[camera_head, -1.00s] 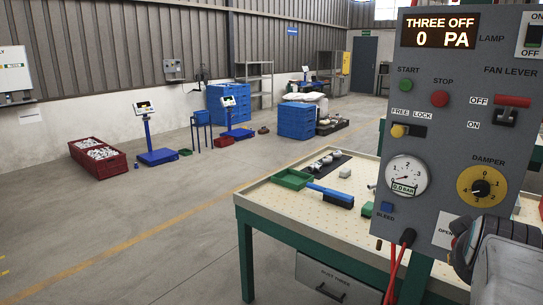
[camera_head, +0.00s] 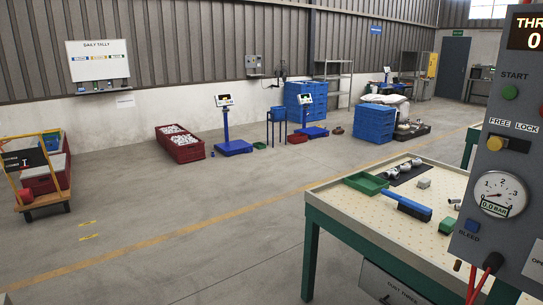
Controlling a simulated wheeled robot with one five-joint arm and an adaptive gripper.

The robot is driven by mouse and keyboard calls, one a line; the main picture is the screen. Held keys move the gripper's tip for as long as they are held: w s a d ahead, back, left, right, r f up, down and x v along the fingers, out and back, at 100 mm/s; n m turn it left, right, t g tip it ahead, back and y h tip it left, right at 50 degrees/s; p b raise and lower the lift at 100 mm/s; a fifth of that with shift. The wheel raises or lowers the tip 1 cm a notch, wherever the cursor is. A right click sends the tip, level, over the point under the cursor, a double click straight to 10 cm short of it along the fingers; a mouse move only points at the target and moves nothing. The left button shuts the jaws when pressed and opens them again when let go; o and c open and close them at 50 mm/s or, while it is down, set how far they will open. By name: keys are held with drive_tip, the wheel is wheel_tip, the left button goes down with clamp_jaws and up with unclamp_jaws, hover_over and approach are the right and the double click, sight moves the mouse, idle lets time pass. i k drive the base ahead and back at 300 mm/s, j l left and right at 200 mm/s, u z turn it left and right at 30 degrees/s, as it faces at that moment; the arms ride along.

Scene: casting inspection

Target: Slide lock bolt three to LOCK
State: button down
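The lock bolt (camera_head: 495,143) is a yellow knob at the left end of a dark slot on the grey control panel (camera_head: 480,190) at the right edge of the view. The words FREE and LOCK stand by the slot, FREE on the left and LOCK on the right. The knob is on the FREE side. The panel's display (camera_head: 528,32) is cut off by the picture edge and shows "THR" and "0". My gripper is not in view.
The workbench (camera_head: 355,215) carries a green tray (camera_head: 366,183), a blue brush (camera_head: 407,205) and grey parts. A yellow cart (camera_head: 42,180) stands at the far left, red crates (camera_head: 180,145) against the back. The floor left of the bench is clear.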

sight(494, 144)
drive_tip(key=k+l+z, duration=0.1)
drive_tip(key=z, duration=0.35)
drive_tip(key=k+l+z, duration=0.1)
drive_tip(key=z, duration=0.35)
drive_tip(key=l+z, duration=0.2)
drive_tip(key=z, duration=0.3)
